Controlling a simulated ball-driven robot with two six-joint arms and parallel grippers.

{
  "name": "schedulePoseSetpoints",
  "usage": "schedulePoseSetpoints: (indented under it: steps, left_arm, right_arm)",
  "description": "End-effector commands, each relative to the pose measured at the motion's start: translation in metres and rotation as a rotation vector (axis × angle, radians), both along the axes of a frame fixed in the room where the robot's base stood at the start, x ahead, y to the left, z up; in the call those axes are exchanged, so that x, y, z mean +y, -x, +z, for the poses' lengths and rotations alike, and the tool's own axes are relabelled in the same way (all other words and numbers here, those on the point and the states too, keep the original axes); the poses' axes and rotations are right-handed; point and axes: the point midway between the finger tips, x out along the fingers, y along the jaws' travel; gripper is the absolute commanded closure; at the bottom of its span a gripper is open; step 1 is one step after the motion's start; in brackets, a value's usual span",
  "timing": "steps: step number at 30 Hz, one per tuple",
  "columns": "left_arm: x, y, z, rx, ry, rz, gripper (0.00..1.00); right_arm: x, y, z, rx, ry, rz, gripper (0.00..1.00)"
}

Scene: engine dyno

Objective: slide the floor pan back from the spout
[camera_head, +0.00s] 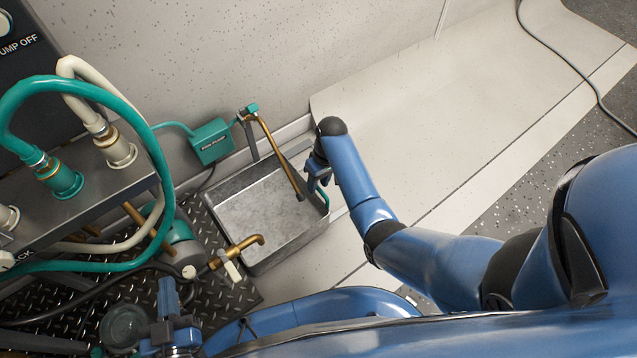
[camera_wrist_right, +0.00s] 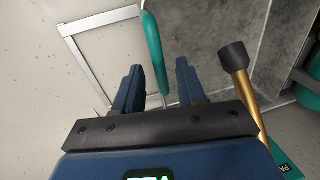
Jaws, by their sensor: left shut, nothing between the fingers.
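The floor pan (camera_head: 262,208) is a grey, open metal tray on the floor in the middle of the head view. A brass spout (camera_head: 245,246) reaches over its near left corner. A teal handle (camera_head: 323,198) is at the pan's right end; it also shows in the right wrist view (camera_wrist_right: 153,50). My right gripper (camera_head: 320,183) is at this handle, with its open fingers (camera_wrist_right: 158,78) on either side of it. My left gripper (camera_head: 168,298) is shut and empty at the lower left, apart from the pan.
Hoses and a bench (camera_head: 90,190) crowd the left. The pale floor (camera_head: 430,125) to the right is clear.

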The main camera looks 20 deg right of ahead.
Motion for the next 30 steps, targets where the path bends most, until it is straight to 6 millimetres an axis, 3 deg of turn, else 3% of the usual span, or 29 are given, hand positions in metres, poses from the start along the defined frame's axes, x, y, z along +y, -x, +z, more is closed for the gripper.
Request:
schedulePoseSetpoints:
  steps: [7, 15, 30]
  left_arm:
    - [0.0, 0.0, 0.0002, 0.0, 0.0, 0.0, 1.0]
    - [0.0, 0.0, 0.0002, 0.0, 0.0, 0.0, 1.0]
    - [0.0, 0.0, 0.0057, 0.0, 0.0, 0.0, 1.0]
  right_arm:
    - [0.0001, 0.0, 0.0, 0.0, 0.0, 0.0, 0.62]
    - [0.0, 0.0, 0.0, 0.0, 0.0, 0.0, 1.0]
    - [-0.0058, -0.0024, 0.0023, -0.001, 0.001, -0.003, 1.0]
